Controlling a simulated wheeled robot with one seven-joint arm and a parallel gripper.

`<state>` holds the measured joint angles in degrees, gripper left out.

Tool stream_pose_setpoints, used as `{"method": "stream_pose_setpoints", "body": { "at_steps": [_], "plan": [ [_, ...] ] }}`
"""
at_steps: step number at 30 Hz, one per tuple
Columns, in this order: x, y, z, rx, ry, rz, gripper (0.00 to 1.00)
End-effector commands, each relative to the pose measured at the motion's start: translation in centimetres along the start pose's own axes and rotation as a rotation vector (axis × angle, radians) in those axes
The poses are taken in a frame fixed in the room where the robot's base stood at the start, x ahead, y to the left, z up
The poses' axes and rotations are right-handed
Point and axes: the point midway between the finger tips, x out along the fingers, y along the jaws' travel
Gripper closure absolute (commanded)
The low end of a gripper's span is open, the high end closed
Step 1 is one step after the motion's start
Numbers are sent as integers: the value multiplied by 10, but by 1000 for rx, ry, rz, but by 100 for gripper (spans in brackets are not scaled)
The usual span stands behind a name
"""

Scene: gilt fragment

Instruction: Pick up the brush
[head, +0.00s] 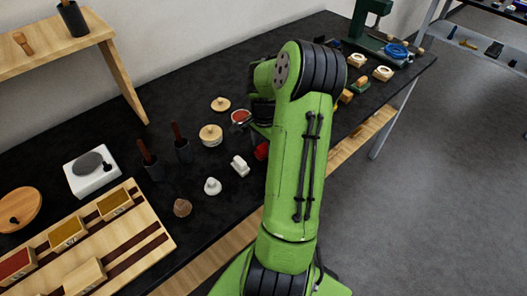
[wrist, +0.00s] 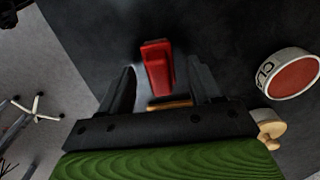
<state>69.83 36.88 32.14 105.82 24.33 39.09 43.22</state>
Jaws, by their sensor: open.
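In the wrist view my gripper (wrist: 161,67) is open, with its two dark fingers apart. A red, narrow piece with a tan end (wrist: 157,65) lies on the dark table between and beyond the fingers. It appears to be the brush, but its bristles cannot be made out. I cannot tell whether either finger touches it.
A white round tin with a red top (wrist: 291,74) and a wooden knobbed piece (wrist: 269,126) are right of my gripper.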

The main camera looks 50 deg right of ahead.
Motion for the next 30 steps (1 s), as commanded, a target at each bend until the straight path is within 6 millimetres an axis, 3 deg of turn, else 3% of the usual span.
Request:
{"method": "stream_pose_setpoints", "body": {
  "at_steps": [2,14,19,22,30],
  "plan": [
    [-1,0,0,0,0,0,39],
    [-1,0,0,0,0,0,100],
    [-2,0,0,0,0,0,100],
    [-12,0,0,0,1,-1,100],
    [-79,-1,0,-1,3,-3,100]
  ]
}}
